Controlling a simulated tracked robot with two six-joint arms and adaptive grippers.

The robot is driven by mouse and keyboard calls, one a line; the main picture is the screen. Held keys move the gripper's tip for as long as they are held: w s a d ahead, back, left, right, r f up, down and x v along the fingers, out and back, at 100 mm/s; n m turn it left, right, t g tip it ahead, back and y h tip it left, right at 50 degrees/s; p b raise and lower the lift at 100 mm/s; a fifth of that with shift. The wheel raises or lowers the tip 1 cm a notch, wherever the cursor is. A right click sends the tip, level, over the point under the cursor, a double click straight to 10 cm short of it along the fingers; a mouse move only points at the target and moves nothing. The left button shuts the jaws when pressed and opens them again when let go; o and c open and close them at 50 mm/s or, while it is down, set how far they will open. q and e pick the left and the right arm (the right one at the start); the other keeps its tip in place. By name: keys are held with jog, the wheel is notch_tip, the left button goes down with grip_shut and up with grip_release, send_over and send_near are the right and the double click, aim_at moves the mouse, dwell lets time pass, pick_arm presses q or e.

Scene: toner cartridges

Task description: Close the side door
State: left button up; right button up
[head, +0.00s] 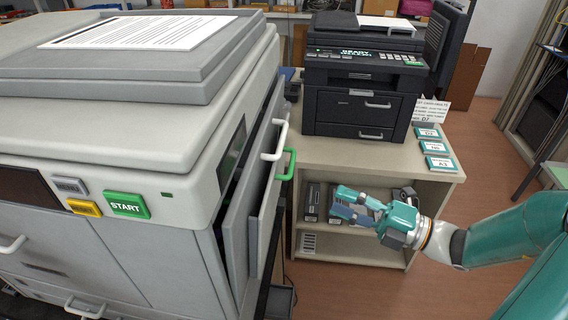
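The side door (236,230) is a grey panel on the right flank of the large grey printer (130,175). It stands partly open, with a dark gap between it and the body. A white handle (282,140) and a green handle (290,164) stick out on that side. My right gripper (338,202) is to the right of the door, in front of the shelf cabinet, pointing left with its fingers apart and nothing between them. It is clear of the door and handles. My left gripper is not in view.
A black printer (362,75) stands on a beige cabinet (310,155) with small teal-labelled boxes (436,148) at its right edge. Dark cartridges (312,200) sit on the shelf below. A dark tray (280,300) lies low beside the door. Brown floor (440,290) is open at lower right.

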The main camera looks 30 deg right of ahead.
notch_tip(320, 180, up, 4)
jog(key=d+m+t, duration=0.2)
jog(key=d, duration=0.1)
jog(key=p+x, duration=0.2)
jog(key=x, duration=1.4)
jog(key=shift+h, duration=0.3)
jog(key=shift+w+a+r, duration=0.1)
jog(key=shift+a, duration=0.05)
jog(key=shift+c, duration=0.2)
grip_shut()
